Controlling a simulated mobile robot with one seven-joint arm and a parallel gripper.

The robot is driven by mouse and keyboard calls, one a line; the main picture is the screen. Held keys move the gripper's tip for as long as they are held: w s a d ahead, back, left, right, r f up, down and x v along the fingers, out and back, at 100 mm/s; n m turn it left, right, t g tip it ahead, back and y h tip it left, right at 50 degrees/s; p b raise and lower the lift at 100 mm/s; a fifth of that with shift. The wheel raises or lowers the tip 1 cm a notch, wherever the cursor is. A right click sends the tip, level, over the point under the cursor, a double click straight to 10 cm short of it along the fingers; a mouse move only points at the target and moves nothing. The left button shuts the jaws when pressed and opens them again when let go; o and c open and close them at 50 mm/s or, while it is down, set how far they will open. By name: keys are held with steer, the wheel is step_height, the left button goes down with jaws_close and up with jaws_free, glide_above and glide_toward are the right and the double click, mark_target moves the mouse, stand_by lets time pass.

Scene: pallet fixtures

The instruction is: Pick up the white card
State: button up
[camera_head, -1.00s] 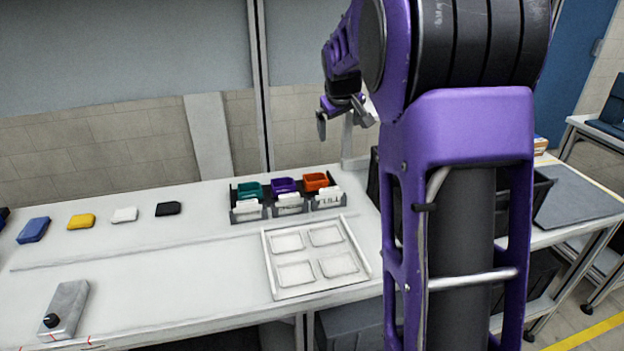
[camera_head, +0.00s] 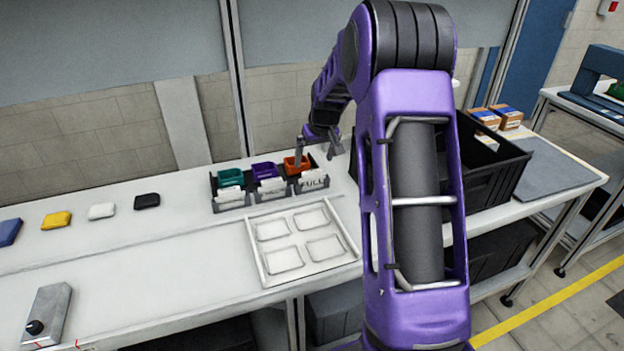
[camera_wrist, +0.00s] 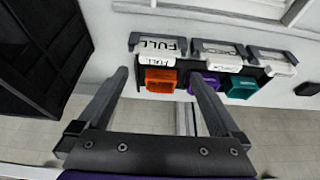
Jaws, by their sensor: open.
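A small white flat piece (camera_head: 101,211) lies on the bench between a yellow and a black one. White cards also stand in a dark rack; the one lettered FULL (camera_head: 313,181) is at its right end, in front of the orange bin (camera_head: 296,167). That FULL card also shows in the wrist view (camera_wrist: 157,52). I cannot tell which white piece is the task's card. My gripper (camera_head: 318,157) is open and empty, above and near the rack's right end. In the wrist view its fingers (camera_wrist: 158,76) point toward the orange bin and the FULL card.
Purple (camera_head: 264,171) and teal (camera_head: 230,178) bins with labelled cards fill the rest of the rack. A white four-pocket tray (camera_head: 257,262) lies in front. A large black crate (camera_head: 490,185) stands to the right. The bench's left front is mostly clear.

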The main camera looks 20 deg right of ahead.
mark_target(312, 171)
steer(key=shift+d+x, duration=0.15)
steer(key=shift+x, duration=1.35)
steer(key=shift+d+x, duration=0.1)
steer(key=shift+x, duration=1.35)
steer(key=shift+w+r, duration=0.1)
steer(key=c, duration=1.3)
